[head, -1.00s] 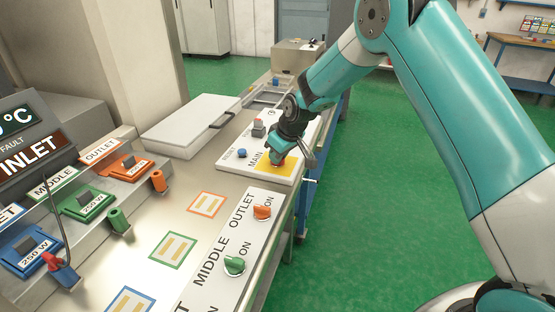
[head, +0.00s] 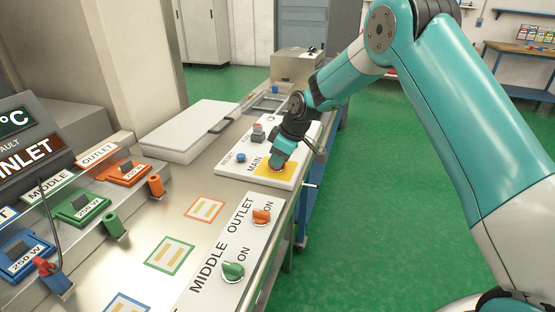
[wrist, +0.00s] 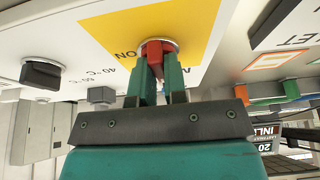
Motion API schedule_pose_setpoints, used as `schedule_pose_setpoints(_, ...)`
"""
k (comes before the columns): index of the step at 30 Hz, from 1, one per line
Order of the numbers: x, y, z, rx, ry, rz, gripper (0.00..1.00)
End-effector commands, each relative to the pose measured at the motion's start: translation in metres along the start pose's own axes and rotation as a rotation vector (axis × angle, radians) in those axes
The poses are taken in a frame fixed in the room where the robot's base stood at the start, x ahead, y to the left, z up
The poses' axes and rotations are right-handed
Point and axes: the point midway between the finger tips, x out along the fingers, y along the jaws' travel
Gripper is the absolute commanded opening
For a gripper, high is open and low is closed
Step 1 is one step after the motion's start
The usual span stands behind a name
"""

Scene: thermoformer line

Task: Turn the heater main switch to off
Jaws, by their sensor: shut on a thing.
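The heater main switch is a red handle (wrist: 153,50) on a round metal base, set in a yellow square (wrist: 105,28) on a white panel. In the head view the yellow square (head: 289,168) shows beside the word MAIN, with the handle mostly hidden by my gripper (head: 277,165). In the wrist view my gripper (wrist: 159,68) has its green fingers on both sides of the red handle and is shut on it. The word ON is printed left of the switch. No OFF mark is visible, and I cannot tell the handle's exact setting.
The orange OUTLET knob (head: 261,216) and green MIDDLE knob (head: 233,271) sit nearer. Heater modules (head: 83,207) stand left. Green floor (head: 375,200) is clear right.

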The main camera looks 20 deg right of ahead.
Motion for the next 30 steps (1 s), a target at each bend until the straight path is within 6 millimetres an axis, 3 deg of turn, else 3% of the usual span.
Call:
schedule_pose_setpoints(6, -0.001, 0.001, 0.0, -0.001, -0.001, 0.001, 0.0)
schedule_pose_setpoints(7, -0.001, 0.001, 0.0, -0.001, -0.001, 0.001, 0.2)
schedule_pose_setpoints(9, -0.001, 0.001, 0.0, -0.001, -0.001, 0.001, 0.36)
schedule_pose_setpoints(10, -0.001, 0.001, 0.0, -0.001, -0.001, 0.001, 0.38)
schedule_pose_setpoints(18, -0.001, 0.0, 0.0, -0.001, 0.0, 0.001, 0.38)
schedule_pose_setpoints(22, -0.011, 0.001, 0.0, -0.001, 0.001, 0.002, 0.38)
schedule_pose_setpoints(26, -0.035, 0.001, 0.0, -0.001, 0.003, 0.004, 0.38)
schedule_pose_setpoints(30, -0.071, 0.001, 0.0, -0.002, 0.004, 0.007, 0.38)
